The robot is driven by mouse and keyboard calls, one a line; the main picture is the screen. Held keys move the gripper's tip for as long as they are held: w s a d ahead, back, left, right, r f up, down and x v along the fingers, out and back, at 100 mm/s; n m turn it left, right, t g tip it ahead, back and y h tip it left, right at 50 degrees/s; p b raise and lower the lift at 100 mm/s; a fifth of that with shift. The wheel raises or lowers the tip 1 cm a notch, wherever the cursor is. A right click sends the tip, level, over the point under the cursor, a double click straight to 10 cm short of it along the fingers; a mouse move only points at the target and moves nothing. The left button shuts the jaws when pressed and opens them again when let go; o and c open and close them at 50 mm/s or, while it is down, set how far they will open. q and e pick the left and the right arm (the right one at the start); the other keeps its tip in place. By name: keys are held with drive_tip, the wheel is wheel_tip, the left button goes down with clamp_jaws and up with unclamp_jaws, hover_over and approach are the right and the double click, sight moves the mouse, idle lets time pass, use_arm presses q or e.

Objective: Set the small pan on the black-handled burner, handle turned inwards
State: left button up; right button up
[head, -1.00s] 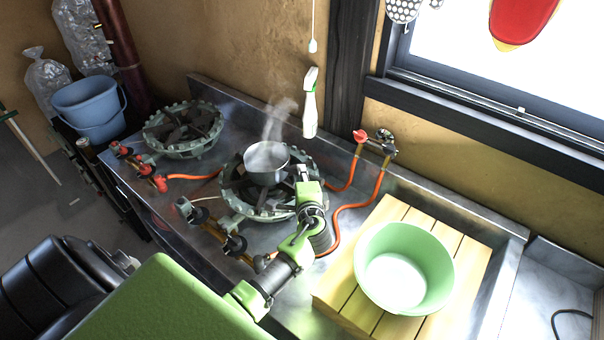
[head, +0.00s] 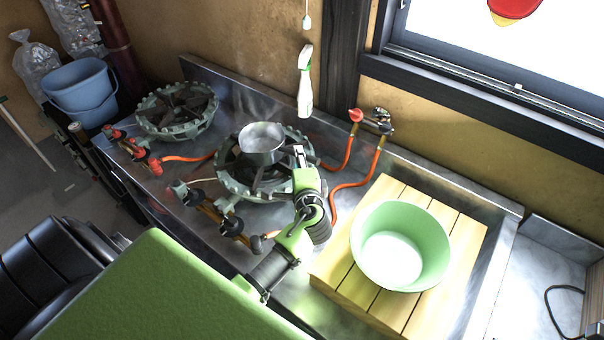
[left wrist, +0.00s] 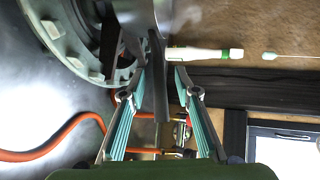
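The small grey pan (head: 262,138) is at the burner (head: 228,176) with black handles (head: 230,225), over its middle. I cannot tell for certain whether it rests on the supports. Its dark handle points right in the head view, towards my left gripper (head: 298,157). In the left wrist view the pan (left wrist: 145,12) is at the top edge and its handle (left wrist: 159,85) runs down between the fingers of my left gripper (left wrist: 160,75). The fingers stand apart, with small gaps visible on both sides of the handle. My right gripper is out of view.
A second burner (head: 150,125) with red handles stands at the left. Orange hoses (head: 345,188) run behind and right of the pan. A green basin (head: 435,240) stands on a slatted wooden board (head: 335,270) at the right. A spray bottle (head: 305,85) hangs at the wall.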

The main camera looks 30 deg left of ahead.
use_arm(q)
drive_tip(key=b+v, duration=0.1)
drive_tip(key=v, duration=0.7)
drive_tip(key=shift+s+d, duration=0.2)
drive_tip(key=shift+s, duration=0.05)
